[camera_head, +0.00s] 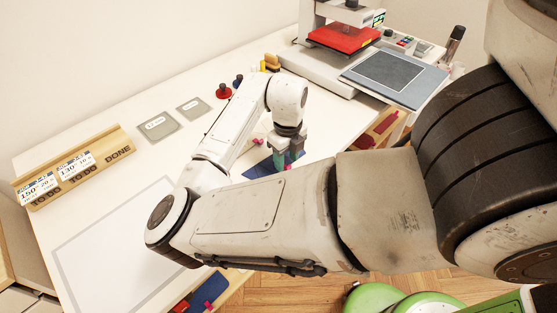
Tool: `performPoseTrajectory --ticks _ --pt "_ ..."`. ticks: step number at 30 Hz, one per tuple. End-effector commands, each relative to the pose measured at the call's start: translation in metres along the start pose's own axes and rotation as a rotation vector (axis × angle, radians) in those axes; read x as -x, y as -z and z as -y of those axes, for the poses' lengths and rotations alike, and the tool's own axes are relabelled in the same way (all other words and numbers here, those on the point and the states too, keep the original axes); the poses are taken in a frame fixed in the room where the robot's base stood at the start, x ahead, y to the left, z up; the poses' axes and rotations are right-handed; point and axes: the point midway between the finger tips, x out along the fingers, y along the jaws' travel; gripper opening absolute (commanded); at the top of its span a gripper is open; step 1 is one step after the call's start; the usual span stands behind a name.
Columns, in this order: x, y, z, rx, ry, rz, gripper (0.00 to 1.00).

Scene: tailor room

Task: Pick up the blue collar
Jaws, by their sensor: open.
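A flat dark blue piece (262,168), which looks like the blue collar, lies on the white table (140,172). My forearm hides part of it. My gripper (288,160) points down over the right part of this piece, with teal fingertips close above or at it. It is open. Whether the fingers touch the piece cannot be told. A small pink item (287,168) shows at the fingertips, and another pink item (257,141) lies just behind.
A heat press with a red plate (343,38) and a grey-blue lower pad (395,76) stands at the back right. A wooden card rack (112,152), two grey labelled squares and a red knob-shaped item (223,91) are at the left and back.

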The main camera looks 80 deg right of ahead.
Motion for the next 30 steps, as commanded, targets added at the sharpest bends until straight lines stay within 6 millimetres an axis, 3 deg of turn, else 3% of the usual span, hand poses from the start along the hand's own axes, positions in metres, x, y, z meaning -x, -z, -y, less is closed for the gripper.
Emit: performPoseTrajectory --ticks 6,13,27,30 --pt "-0.020 0.000 0.000 0.002 0.000 0.000 0.47" --pt "-0.022 0.000 0.000 0.000 0.000 0.001 0.47" --pt "-0.021 0.000 0.000 0.000 0.000 0.001 0.02" --pt "-0.021 0.000 0.000 0.000 0.000 0.001 0.00"
